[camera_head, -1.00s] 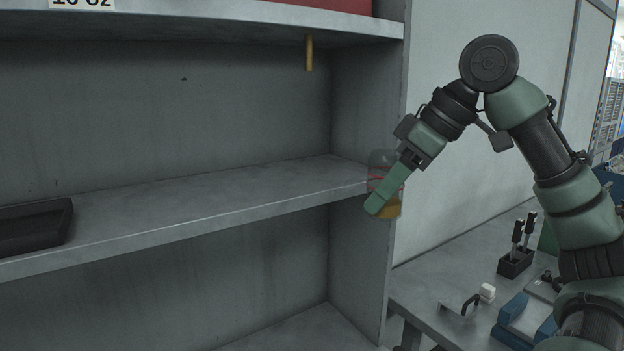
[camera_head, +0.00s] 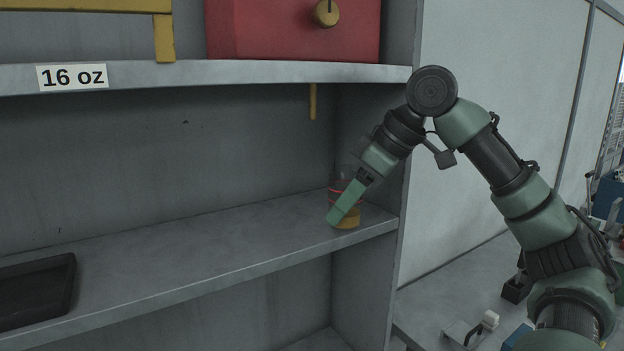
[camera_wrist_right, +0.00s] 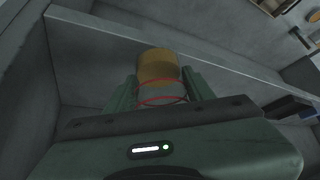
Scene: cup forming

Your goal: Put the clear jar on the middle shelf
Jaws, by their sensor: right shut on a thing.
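The clear jar (camera_head: 347,216) has a red ring around it and amber-brown contents at its bottom. It is upright or nearly so, at the right end of the middle shelf (camera_head: 200,250). My right gripper (camera_head: 338,212) is shut on it, a green finger crossing its front. In the right wrist view the jar (camera_wrist_right: 160,80) sits between the two fingers of the right gripper (camera_wrist_right: 160,92). I cannot tell whether the jar's base touches the shelf. My left gripper is not in view.
A black tray (camera_head: 38,290) lies at the left on the middle shelf. The upper shelf (camera_head: 200,76) carries a "16 oz" label (camera_head: 73,77), a red box (camera_head: 290,30) and a yellow frame (camera_head: 164,38). A side wall (camera_head: 375,150) stands right of the jar. The shelf's middle is clear.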

